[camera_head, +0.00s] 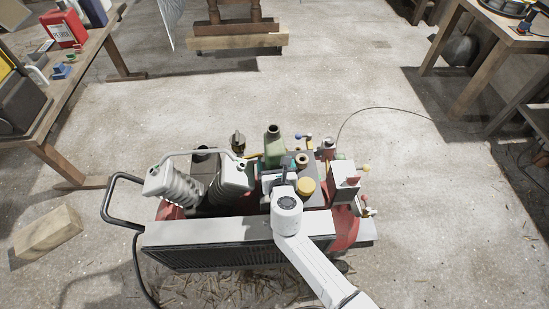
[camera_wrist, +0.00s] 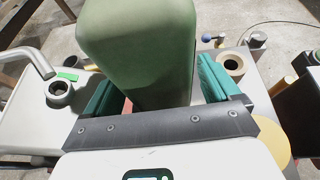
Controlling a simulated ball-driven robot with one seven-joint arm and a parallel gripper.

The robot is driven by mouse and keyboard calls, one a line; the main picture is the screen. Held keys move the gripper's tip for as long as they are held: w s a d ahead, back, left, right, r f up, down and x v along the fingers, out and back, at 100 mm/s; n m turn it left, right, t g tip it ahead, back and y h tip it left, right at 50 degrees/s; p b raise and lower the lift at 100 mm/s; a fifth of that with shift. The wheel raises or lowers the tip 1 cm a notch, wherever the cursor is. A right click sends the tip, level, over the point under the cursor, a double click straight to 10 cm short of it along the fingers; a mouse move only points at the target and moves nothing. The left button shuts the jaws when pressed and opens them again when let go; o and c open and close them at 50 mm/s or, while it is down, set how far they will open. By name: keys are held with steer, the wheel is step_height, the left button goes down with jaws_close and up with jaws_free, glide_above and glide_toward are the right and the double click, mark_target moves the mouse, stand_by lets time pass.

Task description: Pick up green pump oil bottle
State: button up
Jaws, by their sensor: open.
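The green bottle (camera_head: 274,147) stands upright on the machine's top, with a dark neck at its upper end. In the wrist view the green bottle (camera_wrist: 140,45) fills the upper middle, and its top is cut off by the frame. My gripper (camera_wrist: 160,90) is open, with one teal-padded finger on each side of the bottle's lower part. I cannot tell whether either pad touches it. In the head view my gripper (camera_head: 284,172) is beside the bottle's near side, partly hidden by my wrist.
The machine (camera_head: 210,231) has white ribbed cylinders (camera_head: 183,187) left of the bottle. A yellow round cap (camera_head: 305,187) and small coloured knobs are close on the right. A workbench with a red petrol can (camera_head: 64,29) is at left. Open floor lies behind the machine.

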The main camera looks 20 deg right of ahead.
steer(key=shift+c, duration=0.3)
steer(key=shift+w+r, duration=0.1)
steer(key=c, duration=1.3)
steer(key=shift+r, duration=0.15)
steer(key=shift+r+p, duration=1.2)
steer(key=shift+r, duration=0.3)
steer(key=s+r+p, duration=0.4)
steer(key=r, duration=0.1)
steer(key=p, duration=0.2)
glide_toward(276, 164)
steer(key=shift+s+d+r, duration=0.35)
steer(key=shift+d+r, duration=0.4)
steer(key=shift+r, duration=0.05)
steer(key=shift+s+d+r, duration=0.4)
steer(key=shift+d+r, duration=0.35)
steer(key=shift+s+d+r, duration=0.35)
steer(key=shift+d+r, duration=0.4)
steer(key=shift+r, duration=0.05)
steer(key=shift+s+r, duration=0.1)
steer(key=shift+s, duration=0.05)
